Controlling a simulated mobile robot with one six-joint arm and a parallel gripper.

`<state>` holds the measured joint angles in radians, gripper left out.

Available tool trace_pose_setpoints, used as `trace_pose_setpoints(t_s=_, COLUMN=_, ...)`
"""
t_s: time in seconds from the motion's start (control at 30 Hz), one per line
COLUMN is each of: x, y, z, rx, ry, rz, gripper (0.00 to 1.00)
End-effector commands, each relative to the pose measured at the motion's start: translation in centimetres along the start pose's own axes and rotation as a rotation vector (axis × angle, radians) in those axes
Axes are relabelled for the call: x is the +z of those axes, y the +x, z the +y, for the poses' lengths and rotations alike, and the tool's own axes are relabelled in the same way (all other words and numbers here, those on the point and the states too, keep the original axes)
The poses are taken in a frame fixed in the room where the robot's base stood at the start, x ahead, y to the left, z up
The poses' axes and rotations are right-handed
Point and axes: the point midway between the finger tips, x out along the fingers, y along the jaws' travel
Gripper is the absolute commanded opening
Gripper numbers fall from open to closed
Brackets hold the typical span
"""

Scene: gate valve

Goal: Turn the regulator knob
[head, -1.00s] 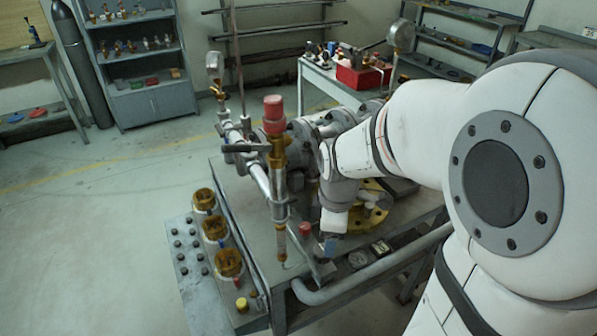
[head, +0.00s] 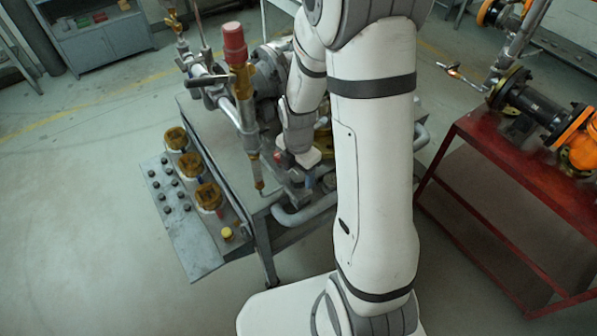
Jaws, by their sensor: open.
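A regulator-like fitting with a large red cap (head: 233,45) on a brass body stands upright on the grey bench (head: 212,122). A small red knob (head: 280,157) sits lower, near the bench's front edge. I cannot tell for certain which of the two is the regulator knob. My gripper (head: 303,160) is low over the bench front, pointing down, just right of the small red knob. It is open. Its fingertips are small in the picture and partly hidden, and I cannot tell whether they touch the knob.
A grey side shelf (head: 185,230) on the left holds several brass fittings and dark studs. A grey pipe (head: 300,212) runs along the bench front. A red table (head: 500,150) with orange-flanged piping stands at right. The floor at left is clear.

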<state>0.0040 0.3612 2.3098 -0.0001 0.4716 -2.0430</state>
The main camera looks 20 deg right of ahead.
Motion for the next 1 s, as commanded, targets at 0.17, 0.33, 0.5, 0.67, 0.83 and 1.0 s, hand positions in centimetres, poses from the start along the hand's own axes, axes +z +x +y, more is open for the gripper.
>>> trace_pose_setpoints(t_s=0.17, x=-0.03, y=1.02, z=-0.01, rx=0.0, ry=0.0, rz=0.0, gripper=0.65)
trace_pose_setpoints(t_s=0.33, x=-0.04, y=1.09, z=0.02, rx=0.001, ry=0.0, rz=-0.001, gripper=0.65)
trace_pose_setpoints(t_s=0.5, x=-0.05, y=1.08, z=0.03, rx=0.001, ry=0.0, rz=-0.001, gripper=0.58)
trace_pose_setpoints(t_s=0.67, x=-0.06, y=1.07, z=0.04, rx=0.001, ry=-0.001, rz=-0.001, gripper=0.44)
trace_pose_setpoints(t_s=0.83, x=-0.07, y=1.06, z=0.05, rx=0.001, ry=-0.001, rz=-0.001, gripper=0.31)
trace_pose_setpoints(t_s=1.0, x=0.11, y=1.05, z=-0.01, rx=0.002, ry=-0.002, rz=-0.001, gripper=0.2)
